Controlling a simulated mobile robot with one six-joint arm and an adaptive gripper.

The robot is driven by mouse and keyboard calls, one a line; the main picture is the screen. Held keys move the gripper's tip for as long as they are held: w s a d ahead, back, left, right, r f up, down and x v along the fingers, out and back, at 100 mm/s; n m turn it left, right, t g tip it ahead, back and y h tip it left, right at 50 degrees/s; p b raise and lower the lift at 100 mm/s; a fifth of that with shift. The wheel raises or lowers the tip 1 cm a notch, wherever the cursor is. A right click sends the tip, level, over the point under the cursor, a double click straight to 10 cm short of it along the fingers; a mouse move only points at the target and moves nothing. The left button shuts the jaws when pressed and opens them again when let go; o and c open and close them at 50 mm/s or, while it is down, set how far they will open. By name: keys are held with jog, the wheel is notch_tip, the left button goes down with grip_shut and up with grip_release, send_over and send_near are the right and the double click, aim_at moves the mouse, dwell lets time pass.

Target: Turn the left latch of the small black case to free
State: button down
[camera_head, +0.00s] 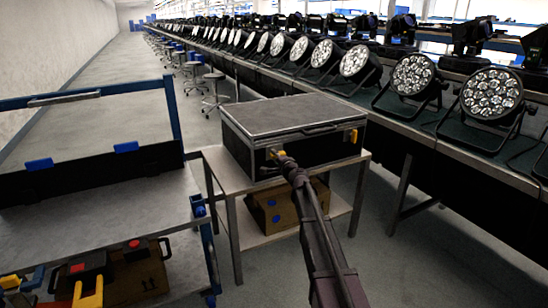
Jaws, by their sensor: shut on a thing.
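The small black case (290,112) has silver edges and stands shut on a small table (225,170) in the middle of the head view. A dark handle (320,128) runs along the front's upper edge. The left latch's exact angle is too small to tell.
A cardboard box (268,208) sits on the table's lower shelf. A blue-framed bench (90,215) stands at left, with boxes and yellow-handled tools (88,290) below. A long bench of par cans (412,80) runs along the right. Stools (213,85) stand behind.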

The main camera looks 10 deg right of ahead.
jog(key=shift+a, duration=0.1)
jog(key=c, duration=0.6)
grip_release()
jog(key=shift+s, duration=0.1)
jog(key=v, duration=1.2)
